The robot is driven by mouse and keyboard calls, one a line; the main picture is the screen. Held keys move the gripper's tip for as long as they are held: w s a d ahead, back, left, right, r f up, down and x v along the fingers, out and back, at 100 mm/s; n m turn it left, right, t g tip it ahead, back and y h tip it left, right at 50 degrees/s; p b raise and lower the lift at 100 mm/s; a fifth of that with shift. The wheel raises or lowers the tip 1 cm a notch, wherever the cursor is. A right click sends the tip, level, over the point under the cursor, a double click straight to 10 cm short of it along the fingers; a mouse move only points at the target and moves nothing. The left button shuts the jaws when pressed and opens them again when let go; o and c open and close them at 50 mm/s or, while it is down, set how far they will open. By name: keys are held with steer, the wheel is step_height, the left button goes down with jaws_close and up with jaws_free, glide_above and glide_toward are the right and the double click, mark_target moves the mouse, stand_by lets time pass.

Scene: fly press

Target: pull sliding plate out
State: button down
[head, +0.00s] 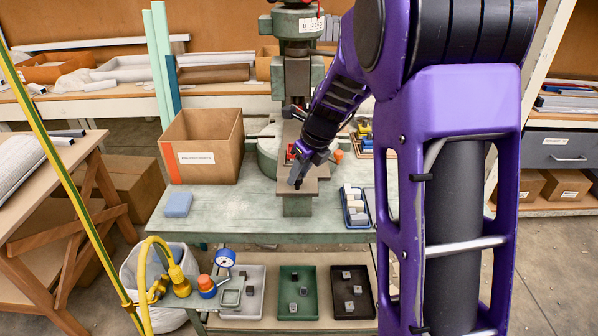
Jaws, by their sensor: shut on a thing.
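The fly press (294,70) stands upright at the back of the green bench. Its sliding plate (311,188), a flat grey-brown plate, juts forward from the press base over a block. My gripper (296,181) reaches down from the upper right. Its dark fingers are shut at the plate's front part, on what looks like its handle. The fingers and wrist hide the handle and part of the plate. A small red part (290,153) shows behind the wrist, near the plate's rear.
A cardboard box (203,140) stands left of the press, with a blue sponge (178,204) in front. A blue tray (356,207) of pale blocks is right of the plate. The bench top (240,225) is clear in front. Trays with small parts lie on the shelf below.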

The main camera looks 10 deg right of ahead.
steer(key=c, duration=0.6)
jaws_free()
steer(key=shift+o, duration=0.2)
steer(key=p+v, duration=0.3)
steer(key=v, duration=1.4)
steer(key=shift+s+d+r, duration=0.1)
steer(key=shift+s+r, duration=0.05)
